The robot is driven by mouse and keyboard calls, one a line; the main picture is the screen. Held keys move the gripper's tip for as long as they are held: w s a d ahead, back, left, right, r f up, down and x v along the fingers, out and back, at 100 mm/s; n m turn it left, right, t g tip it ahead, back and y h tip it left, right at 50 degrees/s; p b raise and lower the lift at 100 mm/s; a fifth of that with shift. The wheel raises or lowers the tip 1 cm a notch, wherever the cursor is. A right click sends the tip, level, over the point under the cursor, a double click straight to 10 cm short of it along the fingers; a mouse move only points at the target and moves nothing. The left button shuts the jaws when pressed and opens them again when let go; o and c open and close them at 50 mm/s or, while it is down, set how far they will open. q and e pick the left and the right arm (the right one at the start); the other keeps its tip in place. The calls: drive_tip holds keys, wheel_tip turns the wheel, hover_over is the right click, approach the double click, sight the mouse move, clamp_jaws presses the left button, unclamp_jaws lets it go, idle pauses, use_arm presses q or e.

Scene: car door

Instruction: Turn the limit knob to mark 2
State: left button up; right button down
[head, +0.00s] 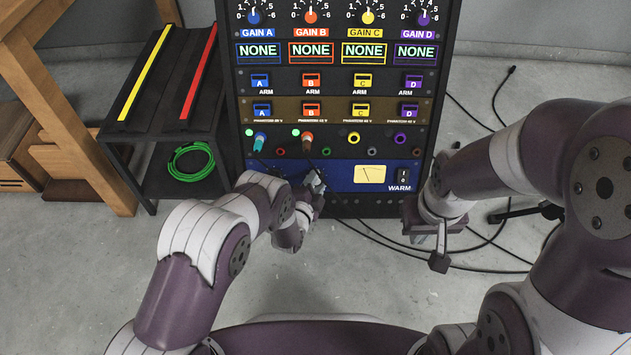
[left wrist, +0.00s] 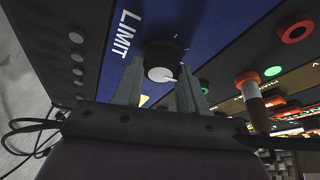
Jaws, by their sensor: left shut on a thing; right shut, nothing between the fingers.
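The limit knob (left wrist: 160,62) is a dark round knob with a pale cap and a white pointer line, beside the word LIMIT (left wrist: 125,35) in the left wrist view. My left gripper (left wrist: 160,90) has one finger on each side of it and is shut on it. The pointer slants toward the right finger; the mark numbers cannot be read. In the head view my left gripper (head: 316,182) is at the blue bottom panel (head: 340,176) and hides the knob. My right gripper (head: 440,255) is shut and empty, in front of the rack's lower right corner.
The rack (head: 345,80) has gain knobs, NONE displays, arm switches and jacks with two plugs in above the blue panel. Black cables (head: 480,262) lie on the floor. A black shelf (head: 165,100) stands left.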

use_arm(q)
drive_tip(key=shift+m, duration=0.3)
drive_tip(key=o, duration=1.1)
drive_tip(key=shift+c, duration=0.2)
drive_tip(key=p+v, duration=0.7)
drive_tip(key=v, duration=0.5)
drive_tip(key=shift+s+a+r, duration=0.15)
drive_tip(key=shift+s, duration=0.15)
